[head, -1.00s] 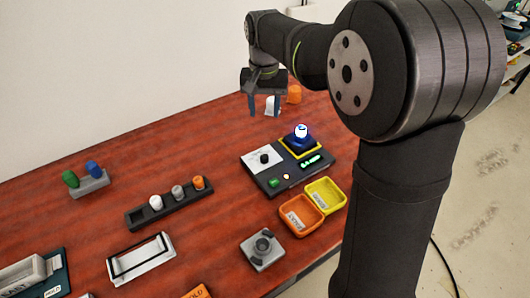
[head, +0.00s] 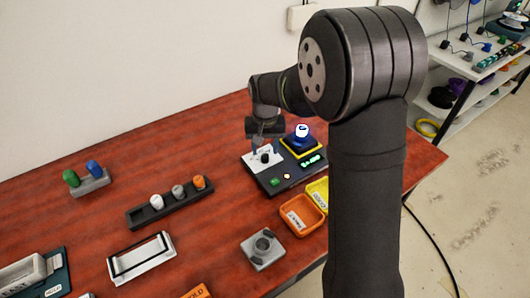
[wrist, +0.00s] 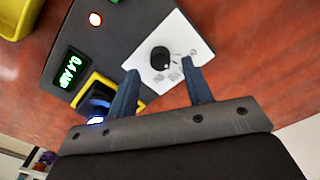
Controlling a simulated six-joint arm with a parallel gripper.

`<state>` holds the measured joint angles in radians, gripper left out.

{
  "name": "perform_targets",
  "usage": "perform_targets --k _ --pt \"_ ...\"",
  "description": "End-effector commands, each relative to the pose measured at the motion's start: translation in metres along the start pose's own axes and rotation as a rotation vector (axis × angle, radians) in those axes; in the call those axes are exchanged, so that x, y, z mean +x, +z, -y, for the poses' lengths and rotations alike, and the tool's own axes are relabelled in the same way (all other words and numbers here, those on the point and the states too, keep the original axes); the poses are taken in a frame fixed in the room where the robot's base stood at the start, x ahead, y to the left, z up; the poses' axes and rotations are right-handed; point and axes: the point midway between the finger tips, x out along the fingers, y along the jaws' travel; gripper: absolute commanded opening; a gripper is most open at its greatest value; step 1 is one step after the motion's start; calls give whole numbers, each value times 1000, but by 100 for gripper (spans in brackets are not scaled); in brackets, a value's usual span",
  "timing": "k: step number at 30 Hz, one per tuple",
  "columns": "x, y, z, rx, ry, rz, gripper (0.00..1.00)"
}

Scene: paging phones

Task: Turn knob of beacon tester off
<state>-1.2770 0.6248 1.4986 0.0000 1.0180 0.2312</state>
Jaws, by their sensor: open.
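The beacon tester (head: 272,181) is a dark flat box with a white dial plate, a black knob and a green lit display. The black knob (head: 265,158) sits on the white plate; it also shows in the wrist view (wrist: 160,57) with a white mark on its face. A lit beacon (head: 302,132) stands in the yellow-edged socket. The display (wrist: 69,67) reads about 0.4 with a unit. My gripper (head: 265,148) is open and points down just above the knob. In the wrist view its two blue fingers (wrist: 160,82) lie apart, near the knob without touching it.
Orange (head: 303,215) and yellow (head: 318,193) trays stand in front of the tester. A grey block with a round knob (head: 263,249) lies nearer. A dark rack (head: 170,203) with white, grey and orange pegs stands left. Bare table lies between.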

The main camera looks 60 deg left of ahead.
Motion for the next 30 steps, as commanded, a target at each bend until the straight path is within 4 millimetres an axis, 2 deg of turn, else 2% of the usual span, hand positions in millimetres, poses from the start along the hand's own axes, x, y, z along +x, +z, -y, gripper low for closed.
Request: perform_targets --k 1,6,16,17,21,24,30 --pt "8 0 0 0 1 3 46" --pt "24 0 0 0 0 0 46" --pt "27 0 0 0 0 -1 46" --pt "27 0 0 0 0 -1 44" --pt "27 0 0 0 0 -1 16" --pt "27 0 0 0 0 -1 1" --pt "27 0 0 -14 0 -1 1"
